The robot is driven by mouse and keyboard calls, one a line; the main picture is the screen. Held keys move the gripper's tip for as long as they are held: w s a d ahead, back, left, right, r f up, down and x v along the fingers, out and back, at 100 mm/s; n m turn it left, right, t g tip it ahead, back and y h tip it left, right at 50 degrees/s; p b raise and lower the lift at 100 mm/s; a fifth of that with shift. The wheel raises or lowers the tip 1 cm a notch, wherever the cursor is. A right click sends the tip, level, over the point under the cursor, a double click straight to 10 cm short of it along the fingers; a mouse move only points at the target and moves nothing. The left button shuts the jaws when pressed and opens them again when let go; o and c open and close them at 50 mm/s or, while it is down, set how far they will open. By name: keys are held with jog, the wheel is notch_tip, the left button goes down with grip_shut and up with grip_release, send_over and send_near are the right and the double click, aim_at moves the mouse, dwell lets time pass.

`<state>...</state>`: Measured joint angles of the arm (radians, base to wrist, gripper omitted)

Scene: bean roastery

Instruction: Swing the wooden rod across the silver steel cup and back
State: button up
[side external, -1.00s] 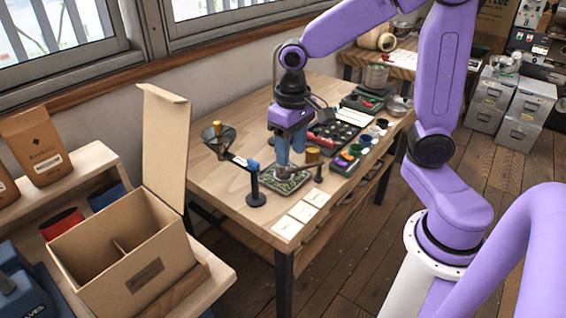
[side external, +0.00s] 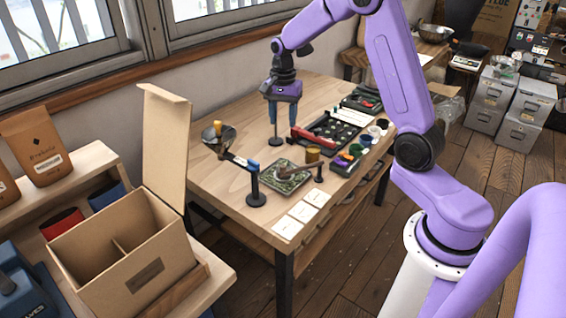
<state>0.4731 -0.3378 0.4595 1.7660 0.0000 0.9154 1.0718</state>
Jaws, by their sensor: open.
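My gripper (side external: 282,121) is open and empty, its two blue fingers pointing down above the back part of the wooden table, beside a thin black stand (side external: 276,141). It is behind and above the dark green patterned mat (side external: 272,187). A small brown rod-like piece (side external: 302,174), likely the wooden rod, lies over the mat, toward the short black post on its right. A small greyish round shape at its left end may be the silver steel cup; it is too small to be sure. My gripper is apart from both.
A black post (side external: 256,190) with an arm carries a dark pan (side external: 222,136) at the left. A gold cylinder (side external: 313,154), a dark tray (side external: 334,128) and small coloured cups stand at the right. White cards (side external: 302,211) lie in front. A cardboard box (side external: 130,262) stands at the near left.

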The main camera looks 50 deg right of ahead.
aim_at(283, 166)
notch_tip(283, 166, down, 16)
jog(key=shift+f, duration=0.15)
dwell(0.3)
grip_shut()
